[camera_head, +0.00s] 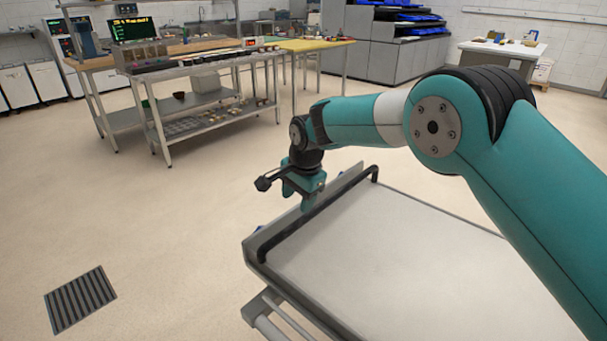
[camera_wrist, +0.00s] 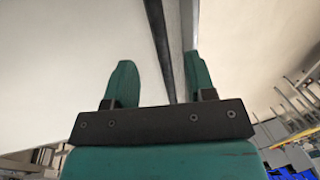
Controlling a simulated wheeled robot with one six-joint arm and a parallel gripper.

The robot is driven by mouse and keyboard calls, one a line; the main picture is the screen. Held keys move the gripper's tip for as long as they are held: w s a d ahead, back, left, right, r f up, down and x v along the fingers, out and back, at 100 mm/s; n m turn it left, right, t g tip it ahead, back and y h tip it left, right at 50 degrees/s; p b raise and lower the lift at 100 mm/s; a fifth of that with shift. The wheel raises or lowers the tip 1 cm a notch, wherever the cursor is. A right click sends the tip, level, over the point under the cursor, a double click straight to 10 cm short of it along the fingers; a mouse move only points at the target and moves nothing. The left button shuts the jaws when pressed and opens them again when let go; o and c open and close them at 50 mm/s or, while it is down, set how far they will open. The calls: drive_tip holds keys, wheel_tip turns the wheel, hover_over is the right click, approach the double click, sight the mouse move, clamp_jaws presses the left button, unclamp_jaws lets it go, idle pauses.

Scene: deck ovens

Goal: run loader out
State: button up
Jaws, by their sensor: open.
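The loader (camera_head: 390,262) is a flat bed with a pale surface and a grey metal frame. A dark bar handle (camera_head: 300,226) runs along its far-left end, and its bent end shows at the top. My gripper (camera_head: 307,203) is over that end, pointing down at the bar. In the wrist view my gripper (camera_wrist: 160,62) is open with two teal fingers apart. The dark bar (camera_wrist: 160,45) runs between the fingers, nearer the right one, beside the grey end rail (camera_wrist: 187,25). I cannot tell whether the fingers reach down around the bar.
Open beige floor lies left of and beyond the loader, with a dark floor grate (camera_head: 80,299) at lower left. A steel worktable (camera_head: 205,112) stands at back left, a yellow-topped table (camera_head: 315,44) behind it. Grey cabinets with blue trays (camera_head: 405,20) stand at the back.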

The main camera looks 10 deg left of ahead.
wheel_tip(320, 180, up, 8)
drive_tip(key=s+d, duration=0.1)
drive_tip(key=shift+d, duration=0.15)
drive_tip(key=s+d+r+n+p, duration=0.4)
drive_tip(key=s+d+r+n, duration=0.2)
drive_tip(key=s+d+r, duration=0.6)
drive_tip(key=s+d+r+n+p, duration=0.1)
drive_tip(key=s+d+n, duration=0.2)
drive_tip(key=s, duration=0.4)
drive_tip(key=s+d+r+n+g+y+p, duration=0.1)
drive_tip(key=s+d+n, duration=0.1)
drive_tip(key=s, duration=0.6)
drive_tip(key=s+d+r+n+y+p, duration=0.1)
drive_tip(key=s+d+n, duration=0.2)
drive_tip(key=s, duration=0.4)
drive_tip(key=shift+s+d+r+n, duration=0.15)
drive_tip(key=shift+d+r+n, duration=0.05)
drive_tip(key=shift+d+n, duration=0.15)
